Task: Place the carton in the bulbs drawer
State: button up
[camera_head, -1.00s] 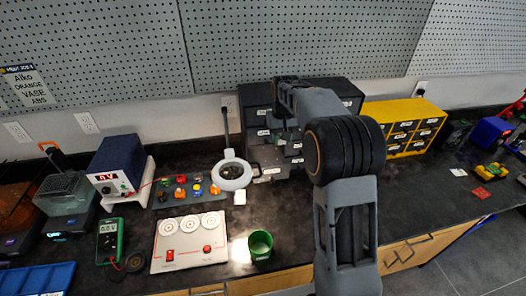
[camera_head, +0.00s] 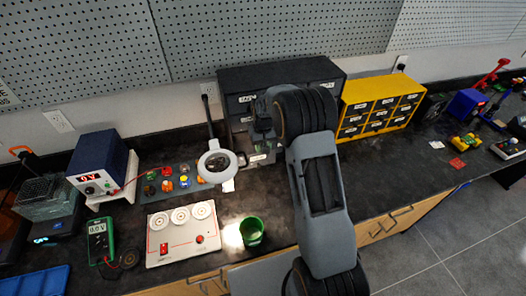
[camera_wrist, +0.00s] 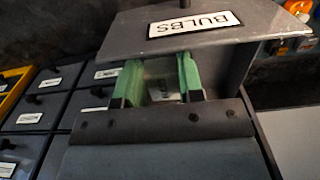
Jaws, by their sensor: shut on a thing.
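The bulbs drawer (camera_wrist: 228,38) is pulled out, and its BULBS label reads upside down in the wrist view. My gripper (camera_wrist: 162,84) has green fingers that reach down behind the drawer's front panel. The fingers are closed on the carton (camera_wrist: 164,72), a small pale grey-white thing with dark marks, mostly hidden between them. I cannot tell whether the carton touches the drawer floor. In the head view the arm hides the fingers and the carton.
The dark drawer cabinet (camera_head: 235,82) stands against the wall, with a yellow drawer cabinet (camera_head: 350,108) to its right. A ring-lamp magnifier (camera_head: 216,166) stands close to its left front. A green cup (camera_head: 252,232) is near the bench's front edge.

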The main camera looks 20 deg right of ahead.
jog(key=shift+f+p, duration=0.55)
jog(key=shift+f, duration=1.45)
jog(key=shift+f, duration=0.1)
jog(key=shift+f, duration=0.15)
jog(key=o, duration=0.6)
